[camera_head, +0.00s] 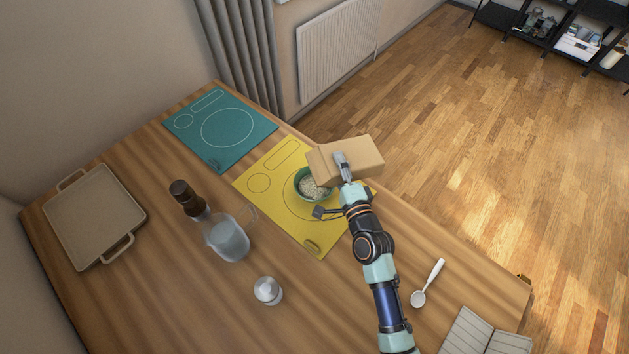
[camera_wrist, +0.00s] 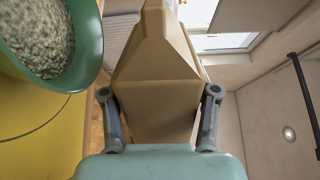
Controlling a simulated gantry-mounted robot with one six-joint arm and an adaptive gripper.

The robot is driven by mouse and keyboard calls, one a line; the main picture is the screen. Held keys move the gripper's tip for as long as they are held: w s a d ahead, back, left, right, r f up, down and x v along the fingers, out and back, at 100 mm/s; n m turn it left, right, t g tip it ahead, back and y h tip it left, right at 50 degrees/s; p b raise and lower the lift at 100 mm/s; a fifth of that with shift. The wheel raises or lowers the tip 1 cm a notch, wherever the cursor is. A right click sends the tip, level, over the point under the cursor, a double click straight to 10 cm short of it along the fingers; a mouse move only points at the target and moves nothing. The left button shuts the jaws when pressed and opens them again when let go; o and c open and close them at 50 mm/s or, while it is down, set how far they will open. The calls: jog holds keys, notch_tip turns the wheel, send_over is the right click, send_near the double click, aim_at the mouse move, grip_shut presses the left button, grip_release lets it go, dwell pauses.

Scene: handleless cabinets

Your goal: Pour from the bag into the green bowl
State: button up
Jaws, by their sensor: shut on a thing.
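My gripper (camera_wrist: 160,108) is shut on a tan paper bag (camera_wrist: 157,60), with one finger on each side of it. In the head view the bag (camera_head: 357,158) lies tilted nearly on its side, its left end above the green bowl (camera_head: 298,184). The bowl stands on the yellow mat (camera_head: 259,204) and holds pale grains. In the wrist view the bowl (camera_wrist: 93,45) is at the upper left, full of grainy stuff, beside the bag. No falling stream shows, and the bag's opening is not clearly visible.
A teal mat (camera_head: 221,129) lies at the back. A glass jug (camera_head: 228,240), a dark-topped bottle (camera_head: 187,196), a small jar (camera_head: 268,290) and a tray (camera_head: 92,215) stand on the left. A white spoon (camera_head: 428,283) and an open notebook (camera_head: 480,338) lie at the right.

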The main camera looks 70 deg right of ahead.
jog(key=shift+w+a+f+n+b, duration=0.1)
jog(key=shift+f+n+b, duration=0.1)
jog(key=shift+n, duration=0.3)
jog(key=shift+w+f+n+b, duration=0.1)
jog(key=shift+n+b, duration=0.1)
jog(key=shift+n, duration=0.3)
dwell(1.8)
jog(key=shift+w+a+r+n+p, duration=0.2)
jog(key=shift+r+n+p, duration=0.35)
jog(key=shift+n, duration=0.55)
dwell(2.2)
